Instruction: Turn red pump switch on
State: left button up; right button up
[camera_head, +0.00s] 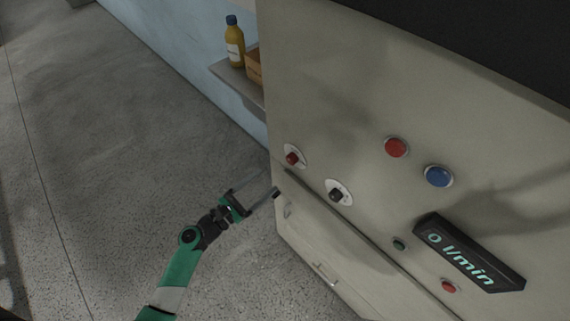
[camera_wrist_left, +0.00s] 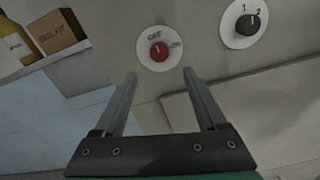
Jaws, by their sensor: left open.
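The red pump switch (camera_head: 292,158) is a red knob on a pale round plate near the left edge of the grey cabinet front. In the left wrist view the red pump switch (camera_wrist_left: 159,51) shows upright beyond my fingertips, with lettering on its plate. My left gripper (camera_head: 264,186) is open and empty, below and left of the switch in the head view. In the left wrist view its two fingers (camera_wrist_left: 159,78) point toward the switch, one on each side and short of it. I see no contact. My right gripper is not in view.
A black selector knob (camera_head: 339,195) sits right of the switch. A red button (camera_head: 396,147), a blue button (camera_head: 438,176) and a display reading 0 l/min (camera_head: 470,255) are further right. A shelf (camera_head: 237,80) holds a yellow bottle (camera_head: 234,45) and a box (camera_head: 253,66).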

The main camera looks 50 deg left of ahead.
aim_at(289, 161)
pick_arm(q)
jog(key=w, duration=0.9)
jog(key=shift+w+b, duration=0.25)
jog(key=shift+b, duration=0.1)
grip_shut()
